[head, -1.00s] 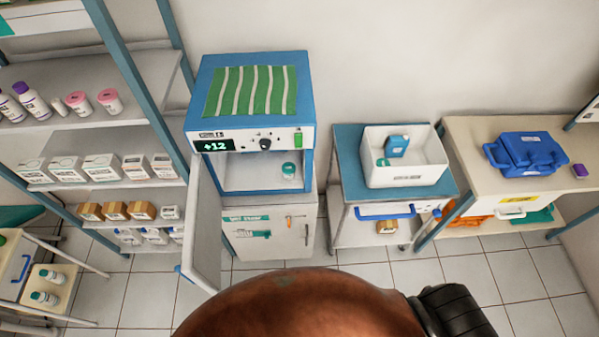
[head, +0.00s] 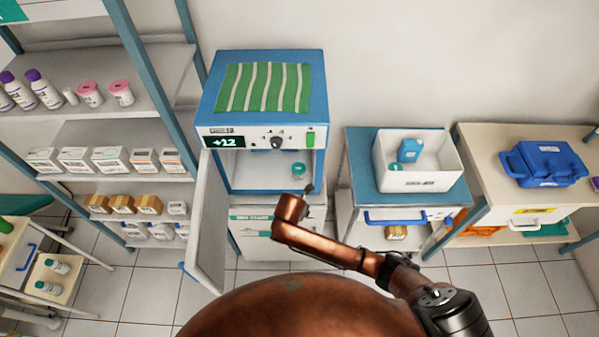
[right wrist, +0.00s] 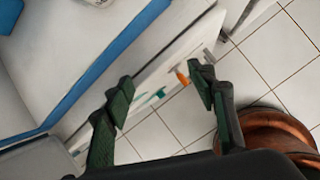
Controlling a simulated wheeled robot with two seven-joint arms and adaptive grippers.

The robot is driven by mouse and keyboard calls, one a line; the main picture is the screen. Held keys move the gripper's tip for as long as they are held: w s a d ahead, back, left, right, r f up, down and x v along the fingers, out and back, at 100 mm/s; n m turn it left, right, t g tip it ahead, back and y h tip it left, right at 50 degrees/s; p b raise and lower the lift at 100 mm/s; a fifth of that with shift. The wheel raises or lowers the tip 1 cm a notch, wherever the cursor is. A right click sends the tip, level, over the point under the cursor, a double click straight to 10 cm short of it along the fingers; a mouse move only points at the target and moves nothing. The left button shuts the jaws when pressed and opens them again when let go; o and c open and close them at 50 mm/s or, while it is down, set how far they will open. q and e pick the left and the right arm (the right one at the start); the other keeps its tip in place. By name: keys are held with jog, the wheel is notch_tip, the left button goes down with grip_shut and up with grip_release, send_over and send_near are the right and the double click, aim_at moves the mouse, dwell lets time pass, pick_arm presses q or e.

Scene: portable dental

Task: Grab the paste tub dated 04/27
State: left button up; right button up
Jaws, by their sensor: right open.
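A small white tub with a teal lid (head: 298,170) stands inside the open blue-and-white fridge (head: 262,92), near the right side of its floor. Its date cannot be read. Another teal-lidded item (head: 419,168) lies in the white bin (head: 418,187), partly hidden. My right gripper (head: 309,189) is at the fridge's front opening, just below and right of the tub, and small in the head view. In the right wrist view its fingers (right wrist: 160,92) are spread with nothing between them. A pale rounded thing (right wrist: 98,2) is cut off at that view's top edge. My left gripper is out of view.
The fridge door (head: 208,222) stands open on the left. More teal-lidded tubs (head: 56,266) sit on a trolley at lower left. A shelf (head: 100,125) with boxes and bottles is at left. A blue case (head: 541,160) stands on the right table.

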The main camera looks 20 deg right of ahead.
aim_at(299, 170)
jog(key=w+n, duration=0.1)
jog(key=w+r+n, duration=0.1)
jog(key=w+n+h, duration=0.1)
jog(key=shift+w+r+t, duration=0.35)
jog(key=shift+w+t, duration=0.05)
jog(key=w+d, duration=0.1)
jog(key=w, duration=0.1)
jog(key=w+d, duration=0.1)
jog(key=w, duration=0.1)
jog(key=w+d, duration=0.1)
jog(key=w, duration=0.1)
jog(key=shift+w+d+b, duration=0.2)
jog(key=shift+w+b, duration=0.15)
jog(key=shift+w+d+f+b, duration=0.15)
jog(key=shift+w+d, duration=0.25)
jog(key=shift+w, duration=0.4)
jog(key=shift+w+d+f+b, duration=0.15)
jog(key=shift+w+d, duration=0.3)
jog(key=shift+w, duration=0.35)
jog(key=shift+w+d+f+b, duration=0.15)
jog(key=shift+w+d, duration=0.25)
jog(key=shift+w, duration=0.4)
jog(key=shift+c, duration=0.3)
jog(key=c, duration=1)
